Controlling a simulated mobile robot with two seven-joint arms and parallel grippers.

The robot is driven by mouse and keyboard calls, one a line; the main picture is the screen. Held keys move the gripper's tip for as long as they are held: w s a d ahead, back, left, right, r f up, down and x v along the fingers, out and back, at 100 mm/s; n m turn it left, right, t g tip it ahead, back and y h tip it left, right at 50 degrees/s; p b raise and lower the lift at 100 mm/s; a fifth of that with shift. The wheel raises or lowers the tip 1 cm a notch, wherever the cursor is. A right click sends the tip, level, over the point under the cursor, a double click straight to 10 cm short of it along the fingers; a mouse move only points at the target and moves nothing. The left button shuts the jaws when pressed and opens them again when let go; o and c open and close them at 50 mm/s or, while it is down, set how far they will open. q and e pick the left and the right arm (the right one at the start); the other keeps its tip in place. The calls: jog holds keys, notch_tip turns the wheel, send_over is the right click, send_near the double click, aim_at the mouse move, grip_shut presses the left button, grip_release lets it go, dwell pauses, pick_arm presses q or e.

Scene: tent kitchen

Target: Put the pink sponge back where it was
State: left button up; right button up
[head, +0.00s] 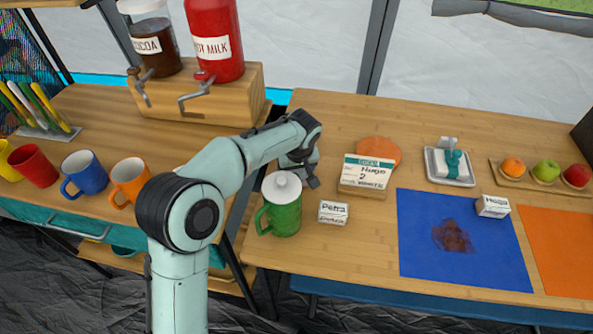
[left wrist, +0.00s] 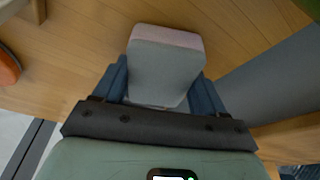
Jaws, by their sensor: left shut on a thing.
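My left gripper (head: 308,180) reaches in from the left, low over the wooden table behind the green mug. In the left wrist view the gripper (left wrist: 161,78) is shut on the pink sponge (left wrist: 166,38), a block with a pinkish top edge and a greyish broad face. The sponge sits between the two blue fingers, with wood close behind it; I cannot tell whether it touches the wood. In the head view the sponge is hidden by the gripper and arm. My right gripper is not in view.
A green lidded mug (head: 283,208) and a Petra card (head: 333,212) stand nearby. An order card (head: 367,172) stands before an orange disc (head: 380,149). A brown stain (head: 452,238) marks the blue mat (head: 420,262). A small tray (head: 428,160) stands behind. A gap separates the tables.

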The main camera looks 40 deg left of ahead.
aim_at(296, 172)
pick_arm(q)
jog(key=shift+f, duration=0.2)
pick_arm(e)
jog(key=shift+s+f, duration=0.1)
pick_arm(q)
jog(key=shift+f, duration=0.1)
jog(key=o, duration=0.9)
jog(key=shift+o, duration=0.2)
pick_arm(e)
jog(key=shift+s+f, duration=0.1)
pick_arm(q)
jog(key=shift+r, duration=0.45)
jog(key=p+v, duration=0.1)
jog(key=v, duration=0.2)
jog(key=p+v, duration=0.2)
jog(key=v, duration=0.6)
jog(key=shift+d+r, duration=0.15)
jog(key=shift+r, duration=0.1)
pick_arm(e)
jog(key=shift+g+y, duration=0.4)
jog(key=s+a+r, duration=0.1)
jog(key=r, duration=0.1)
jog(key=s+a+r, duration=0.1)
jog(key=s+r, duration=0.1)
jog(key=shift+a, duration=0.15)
